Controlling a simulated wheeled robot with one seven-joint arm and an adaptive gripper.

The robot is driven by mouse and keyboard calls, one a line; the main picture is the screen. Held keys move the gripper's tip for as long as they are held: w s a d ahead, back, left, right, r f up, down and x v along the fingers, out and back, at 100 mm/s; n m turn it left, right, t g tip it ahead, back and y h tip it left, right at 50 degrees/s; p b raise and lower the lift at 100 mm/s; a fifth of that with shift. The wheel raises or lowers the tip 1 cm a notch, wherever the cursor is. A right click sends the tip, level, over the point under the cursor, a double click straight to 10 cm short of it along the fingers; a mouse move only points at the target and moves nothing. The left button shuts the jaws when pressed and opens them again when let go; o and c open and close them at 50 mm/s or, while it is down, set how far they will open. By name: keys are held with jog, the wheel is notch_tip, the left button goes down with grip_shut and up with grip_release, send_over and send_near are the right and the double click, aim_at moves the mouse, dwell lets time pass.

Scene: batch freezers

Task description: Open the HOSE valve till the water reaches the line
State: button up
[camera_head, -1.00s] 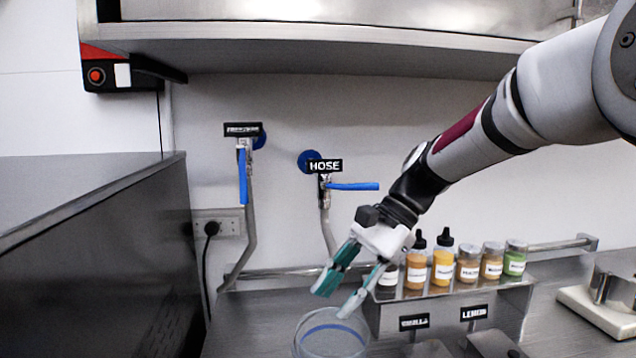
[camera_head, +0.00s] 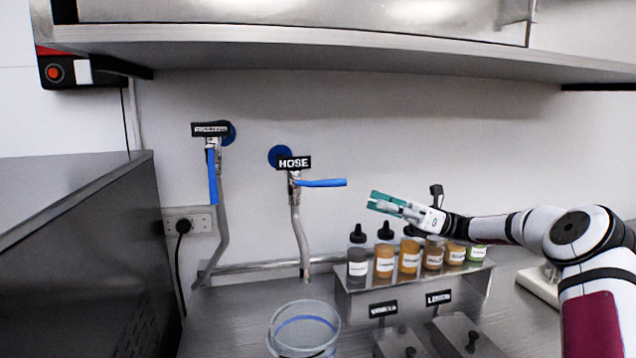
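The HOSE valve has a blue lever handle (camera_head: 320,183) that points right, level, below the black HOSE sign (camera_head: 294,162). Its grey pipe (camera_head: 301,235) runs down the wall. A clear round container (camera_head: 305,310) with a blue line around it stands on the counter, a little in front of the pipe's lower end; I cannot make out water in it. My gripper (camera_head: 380,202) is to the right of the lever tip, apart from it, and points left. Its teal fingers look slightly apart with nothing between them.
A second valve with a blue handle (camera_head: 212,176) hanging down is left of the HOSE valve. A steel rack (camera_head: 355,297) with several labelled bottles and jars stands below my gripper. A dark steel cabinet (camera_head: 75,270) is at left, and a shelf (camera_head: 330,50) overhangs above.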

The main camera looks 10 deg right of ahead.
aim_at(331, 183)
jog(key=p+x, duration=0.1)
jog(key=x, duration=0.3)
jog(key=p+x, duration=0.1)
jog(key=x, duration=0.4)
jog(key=p+x, duration=0.2)
jog(key=x, duration=0.2)
jog(key=shift+w+r, duration=0.1)
jog(key=shift+r, duration=0.25)
grip_shut()
